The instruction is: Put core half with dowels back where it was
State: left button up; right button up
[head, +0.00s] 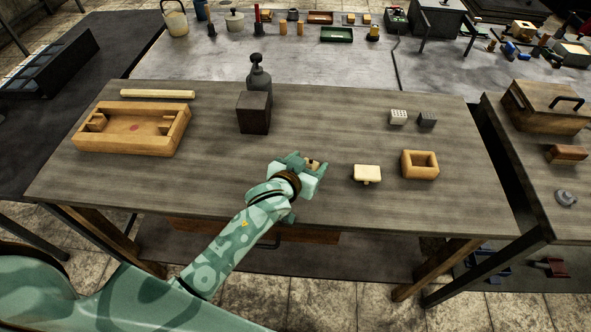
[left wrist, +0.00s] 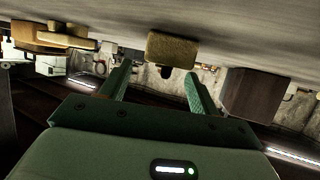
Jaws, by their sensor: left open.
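My left gripper (head: 313,164) is open low over the middle of the workbench, and its fingers also show in the left wrist view (left wrist: 155,74). A small tan block (left wrist: 172,46), possibly a core half, sits at the fingertips, nearer one finger. In the head view only a bit of it (head: 314,162) shows between the fingers. Its dowels cannot be made out, and I cannot tell whether the fingers touch it. A cream block (head: 367,172) with a small knob lies to the right, beside a wooden open frame (head: 420,164). My right gripper is not in view.
A wooden box frame (head: 132,128) and a pale stick (head: 158,94) lie at the left. The bench's front middle is clear.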

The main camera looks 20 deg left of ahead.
pick_arm(q)
jog(key=v, duration=0.3)
jog(key=p+v, duration=0.1)
jog(key=v, duration=0.2)
jog(key=p+v, duration=0.1)
jog(key=v, duration=0.3)
jog(key=shift+w+r, duration=0.15)
jog(key=shift+r, duration=0.25)
jog(key=shift+s+r+p, duration=0.3)
jog(key=shift+s, duration=0.3)
